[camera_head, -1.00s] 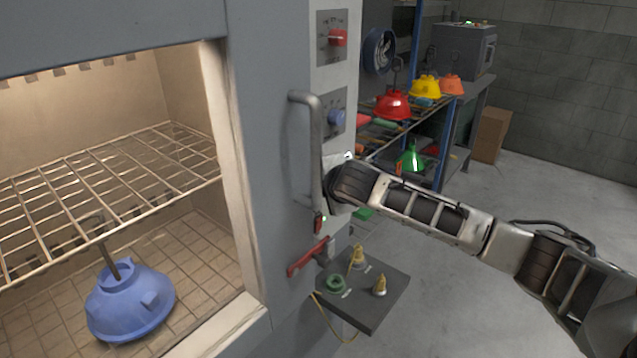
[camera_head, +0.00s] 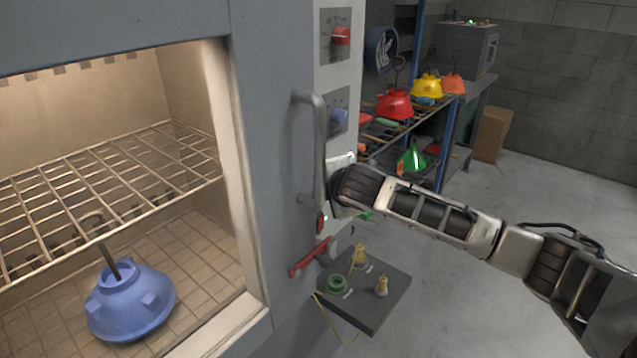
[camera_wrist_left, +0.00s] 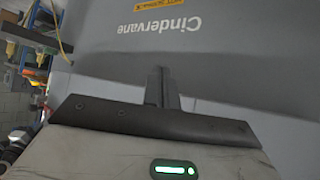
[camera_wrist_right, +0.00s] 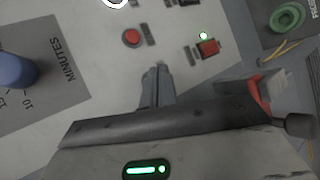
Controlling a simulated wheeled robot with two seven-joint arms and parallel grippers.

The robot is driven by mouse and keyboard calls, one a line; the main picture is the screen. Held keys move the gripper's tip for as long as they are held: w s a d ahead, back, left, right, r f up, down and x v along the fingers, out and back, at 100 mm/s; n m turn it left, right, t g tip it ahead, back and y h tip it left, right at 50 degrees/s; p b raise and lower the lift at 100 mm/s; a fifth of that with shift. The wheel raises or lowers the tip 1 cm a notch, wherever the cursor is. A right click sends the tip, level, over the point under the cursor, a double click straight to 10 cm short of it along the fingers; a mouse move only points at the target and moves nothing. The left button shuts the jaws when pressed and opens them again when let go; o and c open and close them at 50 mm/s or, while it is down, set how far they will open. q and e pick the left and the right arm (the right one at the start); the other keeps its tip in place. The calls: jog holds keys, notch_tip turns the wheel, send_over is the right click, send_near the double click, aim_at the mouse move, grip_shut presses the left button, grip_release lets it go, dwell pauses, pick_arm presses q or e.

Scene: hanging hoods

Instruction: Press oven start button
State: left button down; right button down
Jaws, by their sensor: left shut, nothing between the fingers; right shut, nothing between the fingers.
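The oven's control panel (camera_head: 341,75) runs down beside the open oven chamber. In the right wrist view it carries a round red button (camera_wrist_right: 132,38), a red square switch (camera_wrist_right: 208,47) with a green light, and a white ring (camera_wrist_right: 115,2) cut off at the top edge. No label reading start is legible. My right gripper (camera_wrist_right: 158,72) is shut and empty, in front of the panel, its tips below the round red button in the picture. Contact cannot be told. The head view hides its fingers. My left gripper (camera_wrist_left: 160,73) is shut and empty, facing a grey surface marked Cindervane.
A vertical handle (camera_head: 319,130) stands out beside the panel. A red lever (camera_head: 312,257) and a small dark shelf (camera_head: 370,305) with fittings sit below. Open floor lies right.

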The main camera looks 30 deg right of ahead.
jog(key=shift+s+a+f, duration=0.1)
jog(key=shift+a+f, duration=0.05)
jog(key=shift+a, duration=0.55)
jog(key=s, duration=0.1)
jog(key=s+d, duration=0.1)
jog(key=s, duration=0.1)
jog(key=s+d, duration=0.1)
jog(key=shift+s+d, duration=0.1)
jog(key=shift+s, duration=0.25)
jog(key=shift+d+r, duration=0.1)
jog(key=shift+r, duration=0.1)
